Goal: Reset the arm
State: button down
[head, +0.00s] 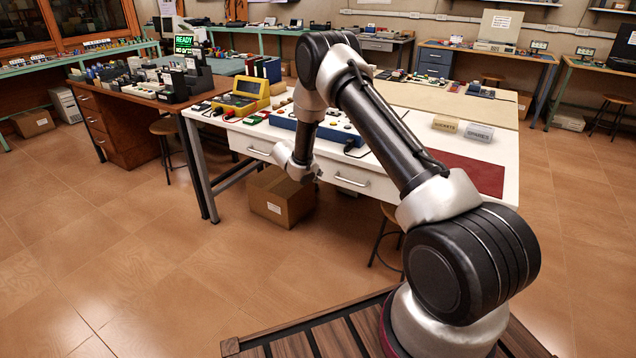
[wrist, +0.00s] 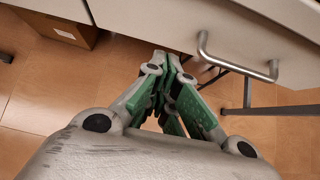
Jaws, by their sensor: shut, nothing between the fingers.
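My arm reaches from its base at the lower right of the head view toward the white table, with the elbow raised and the forearm hanging down in front of the table's edge. My gripper (wrist: 167,62) shows in the wrist view with its green-padded fingers together and nothing between them. The fingers point at the table's front, just left of a metal drawer handle (wrist: 238,62). Whether they touch the front I cannot tell. In the head view the fingers are mostly hidden behind the silver wrist.
The white table (head: 505,150) bears a yellow instrument (head: 243,95), a blue tray, a red mat (head: 468,174) and two labelled blocks. A cardboard box (head: 277,199) and stools stand beneath it. A brown desk (head: 118,122) stands left. The floor in front (head: 130,260) is clear.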

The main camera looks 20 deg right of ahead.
jog(key=v, duration=0.7)
jog(key=s+d+f+m+g+h, duration=0.1)
jog(key=s+d+m+g, duration=0.3)
jog(key=s, duration=0.3)
jog(key=s+d+r+m+g, duration=0.3)
jog(key=s+d+r+m, duration=0.1)
jog(key=s+r+m, duration=0.65)
jog(key=s+a+r+m+t+y, duration=0.2)
jog(key=s+r+m+y, duration=0.2)
jog(key=s+r, duration=0.8)
jog(key=s+a+r+m+t+y, duration=0.2)
jog(key=s+r+m, duration=0.5)
jog(key=s+r, duration=0.5)
jog(key=s+t+y, duration=0.1)
jog(key=s+y, duration=0.1)
jog(key=s, duration=0.5)
jog(key=shift+r+t, duration=0.2)
jog(key=shift+t, duration=0.1)
jog(key=shift+s, duration=0.1)
